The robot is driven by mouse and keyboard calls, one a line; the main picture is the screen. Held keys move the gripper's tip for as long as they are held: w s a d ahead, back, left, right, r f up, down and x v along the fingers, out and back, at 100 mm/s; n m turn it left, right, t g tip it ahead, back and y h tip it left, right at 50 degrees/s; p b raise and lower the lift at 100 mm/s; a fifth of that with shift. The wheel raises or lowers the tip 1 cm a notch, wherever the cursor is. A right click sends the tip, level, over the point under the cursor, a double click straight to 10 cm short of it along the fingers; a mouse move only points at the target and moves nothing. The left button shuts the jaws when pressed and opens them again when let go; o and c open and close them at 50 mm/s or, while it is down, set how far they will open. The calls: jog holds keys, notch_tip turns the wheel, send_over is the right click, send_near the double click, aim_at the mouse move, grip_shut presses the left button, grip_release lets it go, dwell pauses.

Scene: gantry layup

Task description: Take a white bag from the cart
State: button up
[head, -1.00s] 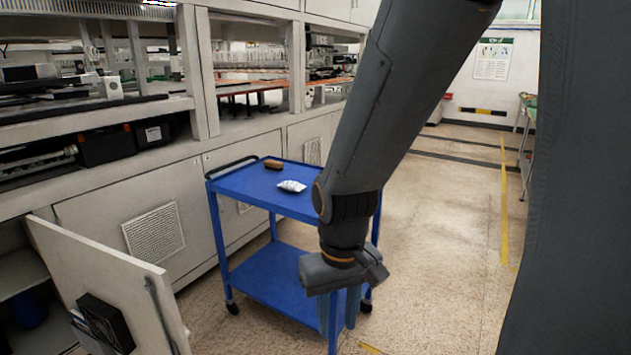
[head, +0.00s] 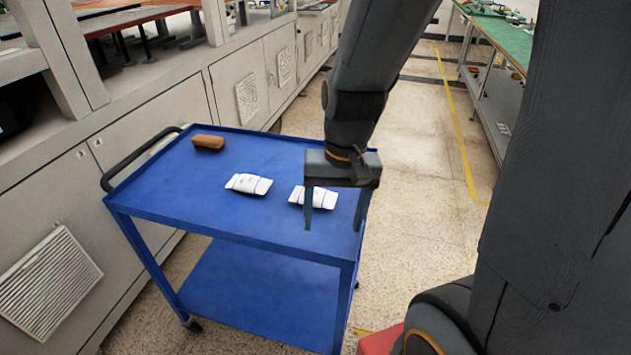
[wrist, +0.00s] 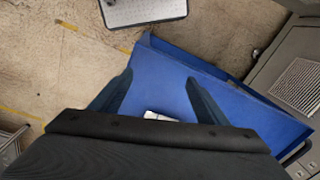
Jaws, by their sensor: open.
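The blue cart (head: 270,225) stands in front of me. Two white bags lie on its top shelf: a left bag (head: 247,184) and a right bag (head: 322,199). My gripper (head: 334,226) is open and empty, pointing down above the cart's right part. In the head view its fingers frame the right bag and partly cover it. In the wrist view the open fingers of my gripper (wrist: 159,78) hang over the blue cart top (wrist: 155,80). A white bag (wrist: 160,116) shows between them, partly hidden by the gripper body.
A brown block (head: 208,142) lies at the cart's far left. A black handle (head: 140,160) rises at the cart's left end. Grey cabinets (head: 180,95) line the left side. A green-topped bench (head: 500,38) stands at back right. Floor (head: 425,150) right of the cart is clear.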

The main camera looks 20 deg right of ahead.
jog(key=w+r+m+y+p, duration=0.2)
jog(key=w+m+p, duration=0.3)
jog(key=w+m, duration=0.5)
jog(key=m+t+y+p, duration=0.1)
jog(key=m+t+p, duration=0.15)
jog(key=m, duration=0.75)
send_over(317, 194)
jog(key=s, duration=0.1)
jog(key=shift+s+d+f+g, duration=0.15)
jog(key=shift+f+g, duration=0.1)
jog(key=shift+f, duration=0.1)
jog(key=shift+w+d+f+m+p, duration=0.15)
jog(key=shift+w+m+p, duration=0.2)
jog(key=shift+m, duration=0.15)
jog(key=shift+w+f, duration=0.2)
jog(key=shift+f, duration=0.1)
jog(key=shift+x, duration=0.95)
jog(key=shift+w+d+x, duration=0.1)
jog(key=shift+w+x, duration=0.05)
jog(key=shift+x, duration=1.2)
jog(key=shift+w+d+x, duration=0.15)
jog(key=shift+x, duration=1.2)
jog(key=c, duration=1.2)
